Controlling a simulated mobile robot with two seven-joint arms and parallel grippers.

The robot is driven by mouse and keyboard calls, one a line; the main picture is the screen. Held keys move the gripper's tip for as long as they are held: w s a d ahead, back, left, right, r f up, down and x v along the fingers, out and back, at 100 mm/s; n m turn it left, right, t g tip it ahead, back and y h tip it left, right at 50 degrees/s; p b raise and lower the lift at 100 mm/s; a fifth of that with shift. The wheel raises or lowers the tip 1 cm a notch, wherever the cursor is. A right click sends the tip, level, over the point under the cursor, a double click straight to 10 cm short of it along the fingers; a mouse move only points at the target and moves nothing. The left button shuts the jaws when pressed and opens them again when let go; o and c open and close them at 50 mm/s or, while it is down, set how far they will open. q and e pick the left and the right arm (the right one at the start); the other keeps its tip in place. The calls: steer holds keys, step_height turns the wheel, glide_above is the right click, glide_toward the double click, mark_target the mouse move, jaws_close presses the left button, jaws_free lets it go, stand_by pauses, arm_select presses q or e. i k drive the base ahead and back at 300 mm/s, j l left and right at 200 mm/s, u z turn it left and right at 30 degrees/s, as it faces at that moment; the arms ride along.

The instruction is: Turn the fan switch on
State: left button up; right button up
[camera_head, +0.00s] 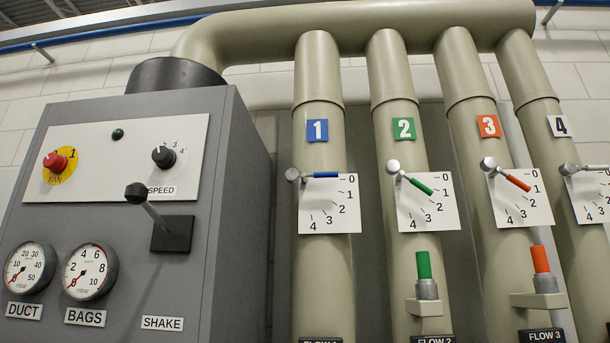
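The fan switch (56,162) is a red rotary knob on a yellow disc at the left of the white panel (95,188) on the grey cabinet. The disc bears the marks 0 and 1, and the label FAN (54,181) is below the knob. The exact direction the knob points is too small to tell. A dark green lamp (117,134), which looks unlit, is up and to the right of it. Neither of my grippers is in view.
Right of the switch are a black SPEED knob (164,157) and a protruding black-knobbed SHAKE lever (136,193). DUCT (30,267) and BAGS (89,271) gauges sit below. Several beige pipes with numbered valve levers stand to the right. Nothing blocks the switch's front.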

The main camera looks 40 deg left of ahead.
mark_target(56, 163)
steer(key=u, duration=2.35)
